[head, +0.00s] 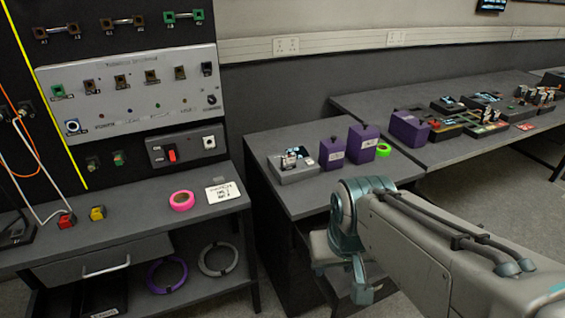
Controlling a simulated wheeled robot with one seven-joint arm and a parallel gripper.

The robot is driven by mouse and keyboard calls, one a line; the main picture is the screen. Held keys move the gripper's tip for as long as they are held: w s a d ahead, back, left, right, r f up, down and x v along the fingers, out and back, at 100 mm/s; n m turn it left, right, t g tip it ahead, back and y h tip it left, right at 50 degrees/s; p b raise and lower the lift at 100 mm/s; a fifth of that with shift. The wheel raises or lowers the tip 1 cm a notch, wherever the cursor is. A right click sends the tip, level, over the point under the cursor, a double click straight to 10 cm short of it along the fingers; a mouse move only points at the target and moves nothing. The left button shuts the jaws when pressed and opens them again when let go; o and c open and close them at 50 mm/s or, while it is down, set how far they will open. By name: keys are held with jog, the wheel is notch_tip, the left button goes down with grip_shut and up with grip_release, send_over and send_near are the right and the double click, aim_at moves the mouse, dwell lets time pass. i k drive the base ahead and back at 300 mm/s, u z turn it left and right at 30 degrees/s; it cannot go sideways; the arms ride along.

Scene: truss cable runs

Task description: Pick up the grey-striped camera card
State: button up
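Small upright cards (290,160) with white and dark faces stand in a grey block (296,174) on the near bench in the middle. They are too small for me to tell which one, if any, has grey stripes. More small cards (545,97) stand in holders on the far bench at the right. My arm reaches in from the lower right and bends down in front of the middle bench. My gripper's fingers do not show, and I cannot see anything held.
A pink tape roll (182,200) and a white printed sheet (222,192) lie on the left bench. Cable coils (218,259) rest on its lower shelf.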

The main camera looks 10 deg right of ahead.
aim_at(288, 161)
jog(key=k, duration=1)
jog(key=u, duration=0.65)
jog(key=i, duration=2)
jog(key=z, duration=1.05)
jog(key=i, duration=0.35)
jog(key=z, duration=0.3)
